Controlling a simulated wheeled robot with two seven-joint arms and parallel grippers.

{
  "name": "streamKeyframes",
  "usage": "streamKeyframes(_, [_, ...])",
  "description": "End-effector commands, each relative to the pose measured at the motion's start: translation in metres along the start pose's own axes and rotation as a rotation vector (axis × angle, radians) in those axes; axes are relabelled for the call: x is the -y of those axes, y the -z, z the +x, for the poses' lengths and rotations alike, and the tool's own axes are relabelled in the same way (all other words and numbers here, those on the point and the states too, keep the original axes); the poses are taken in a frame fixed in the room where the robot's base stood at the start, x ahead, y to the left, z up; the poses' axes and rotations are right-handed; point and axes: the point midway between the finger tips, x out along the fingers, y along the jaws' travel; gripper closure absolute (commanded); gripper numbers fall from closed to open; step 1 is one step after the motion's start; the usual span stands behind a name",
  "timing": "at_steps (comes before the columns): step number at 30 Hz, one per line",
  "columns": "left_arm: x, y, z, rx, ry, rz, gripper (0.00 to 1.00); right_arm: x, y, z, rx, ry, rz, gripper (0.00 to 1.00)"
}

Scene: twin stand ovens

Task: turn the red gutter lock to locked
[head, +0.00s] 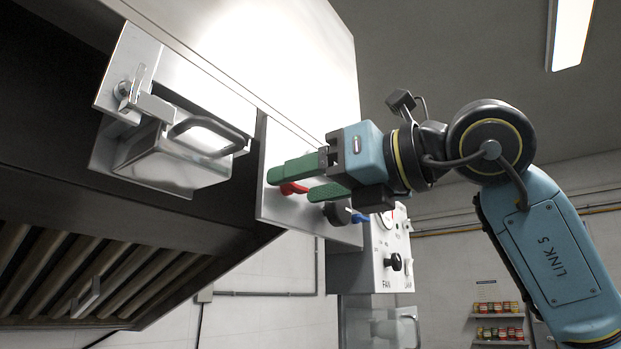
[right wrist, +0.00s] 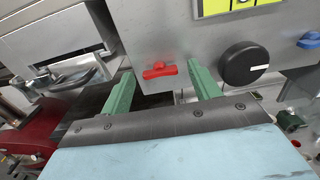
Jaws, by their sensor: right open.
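The red gutter lock (head: 293,188) is a small red handle on a grey metal plate under the hood's front edge. It also shows in the right wrist view (right wrist: 160,70), lying roughly level across the picture between and beyond the fingertips. My right gripper (head: 298,182) has green fingers, is open, and reaches in from the right with its fingers around the lock's place in the head view. The wrist view (right wrist: 160,88) shows no contact with the lock. In the head view a finger partly hides the lock. My left gripper is not in view.
A black knob (right wrist: 244,64) and a blue handle (right wrist: 308,40) sit right of the lock on the same plate (head: 275,150). A metal box with a handle (head: 165,160) hangs to the left. A fan control box (head: 395,265) is mounted beyond, below the gripper.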

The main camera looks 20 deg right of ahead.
Motion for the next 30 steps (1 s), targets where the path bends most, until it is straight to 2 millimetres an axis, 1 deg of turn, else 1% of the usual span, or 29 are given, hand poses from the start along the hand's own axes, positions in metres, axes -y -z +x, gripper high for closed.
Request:
streamKeyframes(3, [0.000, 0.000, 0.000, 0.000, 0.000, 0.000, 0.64, 0.000, 0.000, 0.000, 0.000, 0.000, 0.000, 0.38])
streamKeyframes(13, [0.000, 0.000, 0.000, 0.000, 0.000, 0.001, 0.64, 0.000, 0.000, 0.000, 0.000, 0.000, 0.000, 0.81])
streamKeyframes(14, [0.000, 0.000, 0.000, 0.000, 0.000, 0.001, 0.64, 0.000, 0.000, 0.000, 0.000, 0.000, 0.000, 0.83])
streamKeyframes(23, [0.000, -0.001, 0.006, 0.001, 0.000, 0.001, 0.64, -0.001, 0.001, 0.000, 0.001, -0.001, 0.042, 0.83])
streamKeyframes(30, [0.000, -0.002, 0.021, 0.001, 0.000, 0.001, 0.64, -0.001, 0.002, -0.001, 0.002, 0.000, 0.185, 0.83])
